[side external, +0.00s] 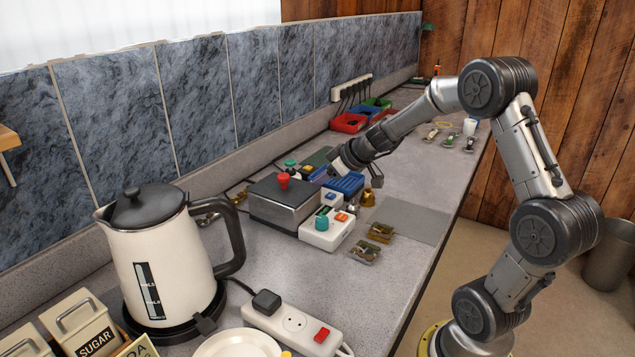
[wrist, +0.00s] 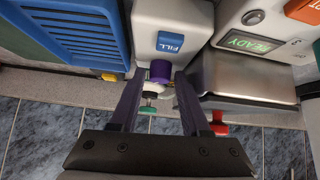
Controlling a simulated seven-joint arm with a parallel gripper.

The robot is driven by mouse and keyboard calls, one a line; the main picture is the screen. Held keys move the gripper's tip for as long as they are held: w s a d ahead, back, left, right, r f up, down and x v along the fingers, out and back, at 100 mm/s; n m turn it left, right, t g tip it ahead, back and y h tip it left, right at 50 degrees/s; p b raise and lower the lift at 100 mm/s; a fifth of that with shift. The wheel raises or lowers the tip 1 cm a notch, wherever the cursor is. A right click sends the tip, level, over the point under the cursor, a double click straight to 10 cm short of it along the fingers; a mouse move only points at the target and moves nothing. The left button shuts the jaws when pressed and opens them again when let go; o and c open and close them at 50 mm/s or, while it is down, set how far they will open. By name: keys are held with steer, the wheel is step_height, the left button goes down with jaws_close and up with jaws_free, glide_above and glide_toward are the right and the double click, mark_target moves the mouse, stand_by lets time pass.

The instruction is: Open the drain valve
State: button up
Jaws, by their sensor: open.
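No part in view is labelled as a drain valve. In the wrist view a white housing (wrist: 172,22) carries a blue FILL label (wrist: 170,42), with a purple knob-like part (wrist: 161,71) at its edge. A green knob (wrist: 148,109) shows beyond it; how these parts join is partly hidden. My gripper (wrist: 158,77) is open, its two dark fingers on either side of the purple part; contact cannot be told. In the side external view my gripper (side external: 345,166) is low over the bench beside a blue slatted tray (side external: 346,184), its fingertips hard to make out.
A grey metal box (side external: 285,205) with a red mushroom button (side external: 283,180) stands close by. A white unit (side external: 318,238) with a READY display (wrist: 249,42) sits nearby. A brass object (side external: 367,197) is near the tray. The kettle (side external: 160,255) and power strip (side external: 295,323) are nearer the camera.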

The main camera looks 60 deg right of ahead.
steer(key=v, duration=1.4)
steer(key=w+d+r+n+g, duration=0.2)
steer(key=w+r+n+g, duration=0.1)
steer(key=w+r+g, duration=0.5)
steer(key=shift+n+g, duration=0.6)
steer(key=shift+n, duration=0.1)
steer(key=w+f, duration=0.1)
steer(key=f, duration=0.4)
steer(key=w+a+f, duration=0.1)
steer(key=f, duration=0.5)
steer(key=w+a+f, duration=0.1)
steer(key=f, duration=0.5)
steer(key=shift+w+f, duration=0.15)
steer(key=shift+w, duration=0.05)
